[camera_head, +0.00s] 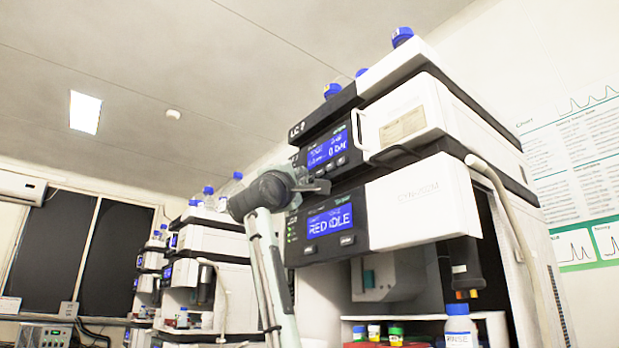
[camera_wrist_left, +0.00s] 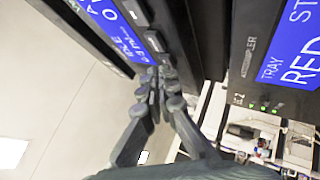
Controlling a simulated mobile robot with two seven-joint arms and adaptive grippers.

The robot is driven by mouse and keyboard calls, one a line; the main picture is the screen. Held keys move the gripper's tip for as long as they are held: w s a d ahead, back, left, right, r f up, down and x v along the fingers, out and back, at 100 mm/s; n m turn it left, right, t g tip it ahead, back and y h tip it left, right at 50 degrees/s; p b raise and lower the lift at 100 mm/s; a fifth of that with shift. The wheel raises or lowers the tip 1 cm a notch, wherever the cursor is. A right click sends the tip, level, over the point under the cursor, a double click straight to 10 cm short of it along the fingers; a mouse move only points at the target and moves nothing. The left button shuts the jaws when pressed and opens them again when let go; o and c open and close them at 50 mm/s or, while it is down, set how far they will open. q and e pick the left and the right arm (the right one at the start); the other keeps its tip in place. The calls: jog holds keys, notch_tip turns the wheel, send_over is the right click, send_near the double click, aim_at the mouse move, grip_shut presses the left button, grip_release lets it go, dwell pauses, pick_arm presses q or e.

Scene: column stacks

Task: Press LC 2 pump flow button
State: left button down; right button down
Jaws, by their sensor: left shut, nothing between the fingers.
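The LC stack's pump module shows a blue display (camera_head: 328,149) reading "0 bar", with small dark buttons (camera_head: 341,161) along its lower edge. In the left wrist view the pump display (camera_wrist_left: 112,30) and a button (camera_wrist_left: 155,41) show close up. My left gripper (camera_head: 322,186) is shut and empty, just below the pump panel's front. In the wrist view its fingertips (camera_wrist_left: 158,76) are close together beside the lower end of the button row. I cannot tell whether they touch a button. The stack label is partly readable, and button labels are too small to read.
A handle (camera_head: 379,145) sticks out right of the pump panel. A rinse bottle (camera_head: 459,325) and several vials stand in the lower bay. More stacks (camera_head: 212,250) stand at the left.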

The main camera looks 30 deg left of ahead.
pick_arm(q)
jog(key=shift+w+d, duration=0.1)
jog(key=shift+w, duration=0.05)
dwell(0.5)
jog(key=shift+s+a, duration=0.3)
jog(key=shift+s, duration=0.45)
jog(key=s, duration=0.1)
jog(key=s+a+b, duration=0.1)
jog(key=s, duration=0.1)
jog(key=s+a+b, duration=0.1)
jog(key=shift+s, duration=0.3)
dwell(0.8)
